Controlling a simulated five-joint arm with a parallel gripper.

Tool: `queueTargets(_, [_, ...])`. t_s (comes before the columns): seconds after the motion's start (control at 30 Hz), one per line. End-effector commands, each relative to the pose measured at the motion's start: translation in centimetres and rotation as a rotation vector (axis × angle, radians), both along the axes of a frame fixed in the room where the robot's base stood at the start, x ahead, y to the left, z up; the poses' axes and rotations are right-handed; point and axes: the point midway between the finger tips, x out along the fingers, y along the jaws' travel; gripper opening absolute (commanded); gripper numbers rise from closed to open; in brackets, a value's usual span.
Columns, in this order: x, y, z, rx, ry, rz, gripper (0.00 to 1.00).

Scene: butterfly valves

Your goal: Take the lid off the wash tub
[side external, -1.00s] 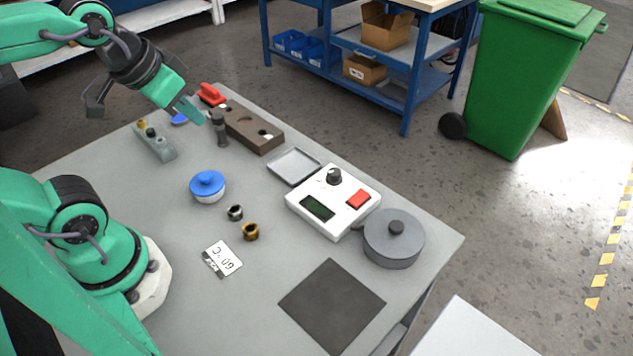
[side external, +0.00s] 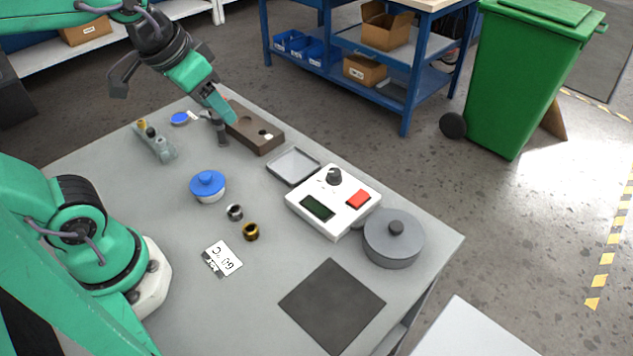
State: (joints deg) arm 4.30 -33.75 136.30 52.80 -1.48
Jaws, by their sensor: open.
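A round grey tub (side external: 388,253) stands at the right edge of the table. A grey lid (side external: 394,228) with a dark knob sits on it. A smaller white jar (side external: 210,196) with a blue knobbed lid (side external: 207,182) stands left of the middle. I cannot be sure from looks alone which is the wash tub; the grey one fits best. My gripper (side external: 172,104) is open and empty above the far left of the table, away from both lidded vessels. Its green finger overlaps the brown block in the picture.
A white control box (side external: 330,205) stands beside the grey tub, with a shallow tray (side external: 294,166) behind it. A brown block (side external: 255,132), a dark upright post (side external: 217,130) and a grey fixture (side external: 158,146) stand farther back. Two small rings lie mid-table. The dark mat (side external: 332,305) is bare.

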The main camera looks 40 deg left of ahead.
Motion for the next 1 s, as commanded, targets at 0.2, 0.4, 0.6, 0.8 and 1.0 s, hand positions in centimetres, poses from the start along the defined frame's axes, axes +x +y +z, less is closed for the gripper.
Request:
queueTargets(0.2, [3.6,-2.6,0.3,-0.002,0.067,-0.055,0.52])
queueTargets(0.4, [6.7,-5.5,0.0,0.000,0.125,-0.101,0.52])
queueTargets(0.6, [9.7,-8.8,-1.0,0.008,0.182,-0.148,0.52])
queueTargets(0.8, [12.3,-12.6,-2.7,0.022,0.237,-0.193,0.52])
queueTargets(1.0, [14.3,-16.7,-5.1,0.040,0.295,-0.237,0.52])
